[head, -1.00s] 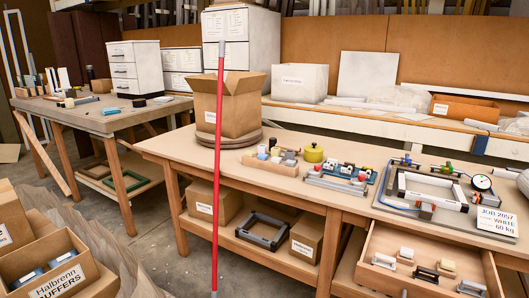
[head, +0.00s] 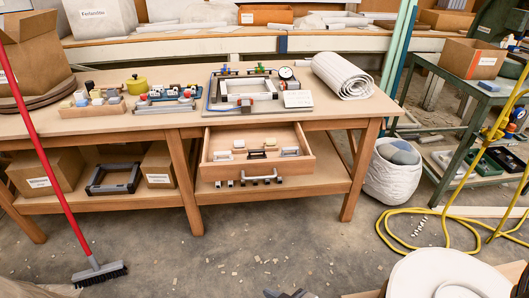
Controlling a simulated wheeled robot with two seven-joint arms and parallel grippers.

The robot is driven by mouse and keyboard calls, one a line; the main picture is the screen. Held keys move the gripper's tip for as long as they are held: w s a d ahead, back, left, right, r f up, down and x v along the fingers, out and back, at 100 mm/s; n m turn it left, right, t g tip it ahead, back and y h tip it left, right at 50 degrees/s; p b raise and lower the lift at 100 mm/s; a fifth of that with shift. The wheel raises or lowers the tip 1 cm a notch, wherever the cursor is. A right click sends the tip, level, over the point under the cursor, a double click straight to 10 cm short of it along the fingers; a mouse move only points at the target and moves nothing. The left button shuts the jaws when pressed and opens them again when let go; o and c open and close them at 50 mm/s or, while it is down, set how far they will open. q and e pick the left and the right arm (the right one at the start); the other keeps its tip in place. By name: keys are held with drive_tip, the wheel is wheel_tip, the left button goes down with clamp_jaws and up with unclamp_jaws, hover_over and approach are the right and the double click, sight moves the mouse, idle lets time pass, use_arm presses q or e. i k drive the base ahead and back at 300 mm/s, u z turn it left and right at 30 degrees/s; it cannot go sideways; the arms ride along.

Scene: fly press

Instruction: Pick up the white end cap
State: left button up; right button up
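No piece can be singled out for certain as the white end cap in the head view. The open drawer (head: 212,171) under the bench holds small pieces. Two pale blocks, a left one (head: 239,144) and a right one (head: 271,142), sit toward its back. A black bracket (head: 257,155) lies between two silvery-white pieces, one at left (head: 223,156) and one at right (head: 290,152). On the bench, a wooden tray (head: 92,110) holds small white, grey and blue pieces. Neither gripper shows clearly; a dark shape at the bottom edge is too cut off to tell.
The bench (head: 180,122) carries a white frame in a fixture (head: 248,90) and a rolled white sheet (head: 342,76). A red-handled broom (head: 98,272) stands at left. A white sack (head: 392,170) and yellow hose (head: 446,226) lie right. The floor before the drawer is mostly clear, with scraps.

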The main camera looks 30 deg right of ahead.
sight(237, 143)
drive_tip(key=z, duration=0.4)
drive_tip(key=k, duration=0.9)
drive_tip(key=u, duration=0.7)
drive_tip(key=i, duration=1.05)
drive_tip(key=u, duration=0.3)
drive_tip(key=i, duration=1.1)
drive_tip(key=z, duration=1.3)
drive_tip(key=i, duration=0.6)
drive_tip(key=z, duration=0.65)
